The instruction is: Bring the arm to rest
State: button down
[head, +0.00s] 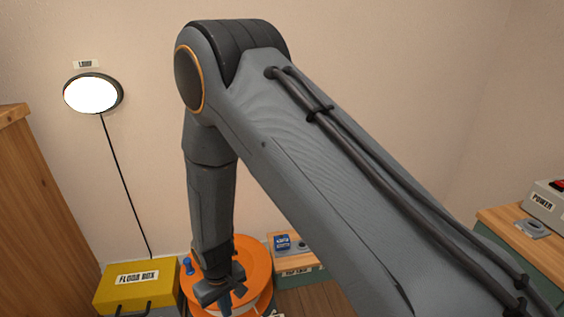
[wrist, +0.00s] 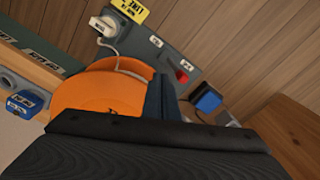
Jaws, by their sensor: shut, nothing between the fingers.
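My arm runs across the head view from the lower right, bends at an elbow near the top and hangs down to the left. My gripper (head: 232,300) points down at its lower end, in front of the orange round reel (head: 258,262). In the wrist view my gripper's fingers (wrist: 162,92) are together, with nothing seen between them. The orange reel (wrist: 95,92) lies beyond them. I cannot tell whether the gripper touches the reel. The arm hides much of the middle of the room.
A yellow floor box (head: 120,290) stands left of the reel. A lit round lamp (head: 91,95) hangs on the wall. A wooden cabinet (head: 30,215) is at far left, a power box (head: 546,204) at right. A grey strip with a red switch (wrist: 181,75) lies behind the reel.

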jog(key=s+d+r+m, duration=0.1)
jog(key=s+d+r, duration=0.1)
jog(key=r, duration=0.8)
jog(key=s+d+r, duration=0.2)
jog(key=d+r, duration=0.1)
jog(key=r, duration=0.7)
jog(key=s+d+r+m+y, duration=0.1)
jog(key=s+d+r, duration=0.95)
jog(key=r, duration=0.25)
jog(key=d+r+m+p, duration=0.3)
jog(key=d+r+p, duration=0.7)
jog(key=r+p, duration=0.3)
jog(key=s+d+r+m+h+p, duration=0.1)
jog(key=d+r+m+p, duration=0.2)
jog(key=d+r+p, duration=0.7)
notch_tip(320, 180, up, 4)
jog(key=p, duration=0.8)
jog(key=shift+d, duration=0.2)
jog(key=shift+a+f, duration=0.1)
